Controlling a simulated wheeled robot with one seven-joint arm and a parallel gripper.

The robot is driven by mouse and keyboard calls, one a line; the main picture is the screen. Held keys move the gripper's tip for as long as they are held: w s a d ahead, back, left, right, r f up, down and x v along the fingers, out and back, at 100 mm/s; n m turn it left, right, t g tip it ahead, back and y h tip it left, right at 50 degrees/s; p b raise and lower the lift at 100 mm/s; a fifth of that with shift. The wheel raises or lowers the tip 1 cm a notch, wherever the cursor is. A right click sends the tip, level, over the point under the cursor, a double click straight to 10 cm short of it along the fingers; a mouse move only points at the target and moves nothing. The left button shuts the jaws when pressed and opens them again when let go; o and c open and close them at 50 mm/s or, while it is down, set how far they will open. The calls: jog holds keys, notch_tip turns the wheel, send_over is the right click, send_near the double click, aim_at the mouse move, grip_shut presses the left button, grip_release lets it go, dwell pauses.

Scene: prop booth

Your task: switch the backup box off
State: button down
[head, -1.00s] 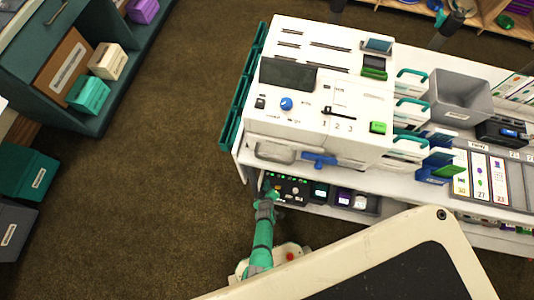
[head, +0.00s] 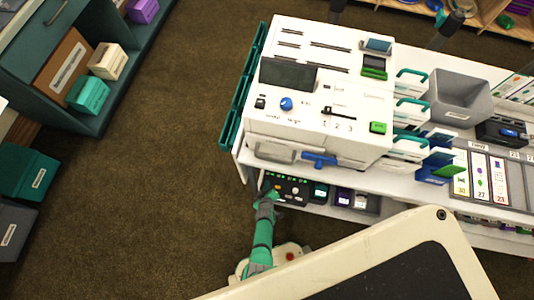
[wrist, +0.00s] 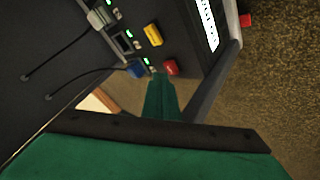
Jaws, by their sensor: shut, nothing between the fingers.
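A black box (head: 292,189) with small knobs and a row of green lights sits at the left end of the low shelf, under the white machine. The wrist view shows a dark panel (wrist: 182,32) close up, with a yellow switch (wrist: 153,35), a red switch (wrist: 171,67), plugs with black cables and small green lights. I cannot read a name on it. My gripper (wrist: 161,80) is shut and empty, its tips beside the red switch; contact cannot be told. In the head view my gripper (head: 268,191) is at the box's left front edge.
The white machine (head: 340,100) with a dial and slider stands above on the white counter. Other small dark units (head: 343,197) stand right of the box on the low shelf. Brown floor (head: 150,210) lies open to the left.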

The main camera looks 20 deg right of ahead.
jog(key=shift+w+f, duration=0.1)
jog(key=shift+f, duration=0.5)
dwell(0.7)
jog(key=shift+a+r, duration=0.1)
jog(key=shift+a, duration=0.05)
jog(key=shift+w+a+r, duration=0.1)
jog(key=shift+r, duration=0.25)
jog(key=shift+s+d+r, duration=0.2)
jog(key=shift+d+r, duration=0.1)
jog(key=shift+r, duration=0.1)
dwell(0.5)
